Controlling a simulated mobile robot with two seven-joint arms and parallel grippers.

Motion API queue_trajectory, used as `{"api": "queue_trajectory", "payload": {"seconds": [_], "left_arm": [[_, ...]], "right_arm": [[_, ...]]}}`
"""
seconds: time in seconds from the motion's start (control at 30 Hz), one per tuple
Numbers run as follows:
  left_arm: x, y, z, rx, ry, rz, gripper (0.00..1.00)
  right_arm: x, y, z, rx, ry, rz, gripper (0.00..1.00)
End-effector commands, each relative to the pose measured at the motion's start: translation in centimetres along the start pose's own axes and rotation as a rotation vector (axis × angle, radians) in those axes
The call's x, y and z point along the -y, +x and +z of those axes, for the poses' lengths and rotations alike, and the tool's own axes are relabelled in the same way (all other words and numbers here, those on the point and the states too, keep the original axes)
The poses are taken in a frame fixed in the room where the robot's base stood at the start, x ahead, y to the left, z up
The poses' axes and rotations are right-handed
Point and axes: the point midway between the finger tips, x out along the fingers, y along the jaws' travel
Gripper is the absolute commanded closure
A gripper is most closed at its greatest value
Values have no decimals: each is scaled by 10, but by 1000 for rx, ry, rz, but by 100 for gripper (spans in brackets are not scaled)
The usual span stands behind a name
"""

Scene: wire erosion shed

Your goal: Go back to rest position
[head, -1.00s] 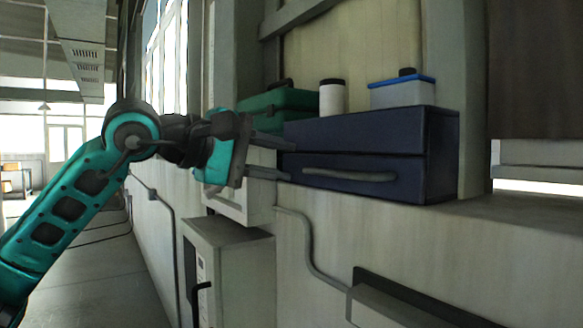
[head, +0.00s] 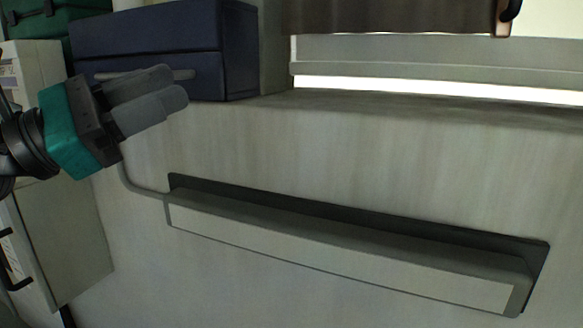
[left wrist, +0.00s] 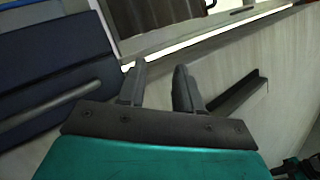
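My left gripper (head: 153,98) is at the left of the head view, in front of the dark blue drawer box (head: 150,32) and its grey handle. In the left wrist view the two fingers (left wrist: 158,85) stand apart with nothing between them, so it is open and empty. The blue box (left wrist: 50,70) lies to the left of the fingers in that view. I cannot tell from the head view whether the gripper touches the box; the wrist view shows it apart. My right gripper is not in view.
A long grey wall fixture (head: 340,248) juts from the pale wall below the ledge (head: 430,105). A grey cabinet (head: 62,240) stands at the lower left. A green case (head: 40,22) is at the upper left. The ledge right of the blue box is clear.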

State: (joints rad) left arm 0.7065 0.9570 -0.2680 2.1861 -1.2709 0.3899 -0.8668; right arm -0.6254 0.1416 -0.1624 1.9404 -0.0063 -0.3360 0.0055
Motion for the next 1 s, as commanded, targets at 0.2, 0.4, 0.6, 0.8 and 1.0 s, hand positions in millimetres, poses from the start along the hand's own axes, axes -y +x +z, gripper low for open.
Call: {"api": "queue_trajectory", "payload": {"seconds": [0.2,0.4,0.6,0.8,1.0], "left_arm": [[-10,-25,-36,368,-851,326,65],[-8,-93,-139,614,-1580,819,65],[65,-172,-246,770,-2091,1425,65],[172,-234,-299,-809,2239,-1951,65],[255,-268,-306,-660,1836,-1926,65]], "right_arm": [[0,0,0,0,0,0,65],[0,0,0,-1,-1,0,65],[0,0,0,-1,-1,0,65],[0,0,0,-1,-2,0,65],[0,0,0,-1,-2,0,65]]}}
